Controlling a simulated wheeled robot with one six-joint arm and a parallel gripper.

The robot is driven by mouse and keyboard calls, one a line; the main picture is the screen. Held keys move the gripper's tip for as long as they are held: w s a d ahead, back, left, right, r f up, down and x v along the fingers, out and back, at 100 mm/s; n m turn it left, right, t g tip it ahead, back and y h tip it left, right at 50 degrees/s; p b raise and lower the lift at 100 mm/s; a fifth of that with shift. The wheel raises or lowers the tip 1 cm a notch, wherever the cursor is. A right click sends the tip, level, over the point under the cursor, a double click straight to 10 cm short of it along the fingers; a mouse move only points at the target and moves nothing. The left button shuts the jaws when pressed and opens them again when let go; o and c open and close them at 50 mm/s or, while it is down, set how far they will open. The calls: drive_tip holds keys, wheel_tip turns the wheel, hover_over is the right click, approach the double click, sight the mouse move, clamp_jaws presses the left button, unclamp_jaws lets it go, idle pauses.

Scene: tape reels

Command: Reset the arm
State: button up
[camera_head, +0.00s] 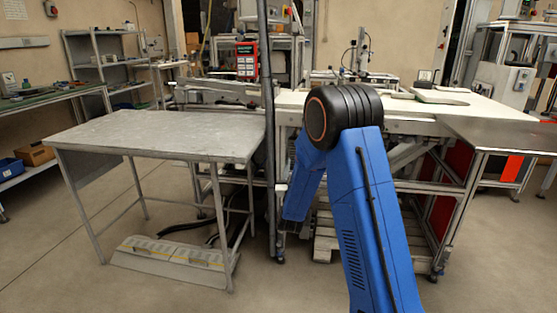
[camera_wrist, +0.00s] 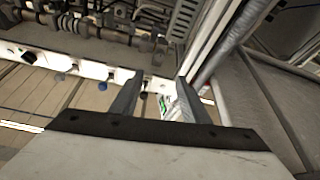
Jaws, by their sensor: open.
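My blue arm stands folded in the middle of the head view, its black elbow joint at the height of the white worktable (camera_head: 300,99). My gripper is hidden from the head view behind the arm. In the wrist view my gripper (camera_wrist: 157,98) is open, with two grey fingers apart and nothing between them. Beyond the fingers I see machine parts, a metal frame and cables. No tape reel can be made out in either view.
A bare grey table (camera_head: 165,133) stands at left, with a low panel (camera_head: 175,258) on the floor under it. A dark upright pole (camera_head: 267,120) stands between it and the white worktable. A metal-topped table (camera_head: 505,134) is at right. The floor at front left is clear.

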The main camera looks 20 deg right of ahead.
drive_tip(key=s+a+r+n+g+y, duration=0.1)
drive_tip(key=s+a+r+g+y, duration=0.25)
drive_tip(key=s, duration=0.45)
drive_tip(key=s+a+r+n+g+y, duration=0.1)
drive_tip(key=s+a+r+g+y, duration=0.3)
drive_tip(key=s, duration=0.3)
drive_tip(key=s+f+g, duration=0.2)
drive_tip(key=s, duration=1.1)
drive_tip(key=s+d+f+g+y, duration=0.1)
drive_tip(key=s+f+g, duration=0.1)
drive_tip(key=s, duration=1.1)
drive_tip(key=s+f+n+g, duration=0.1)
drive_tip(key=s+g, duration=0.3)
drive_tip(key=s, duration=0.9)
drive_tip(key=shift+s+d+f+y, duration=0.25)
drive_tip(key=shift+s+f+y, duration=0.1)
drive_tip(key=shift+s+f, duration=0.1)
drive_tip(key=shift+w, duration=0.1)
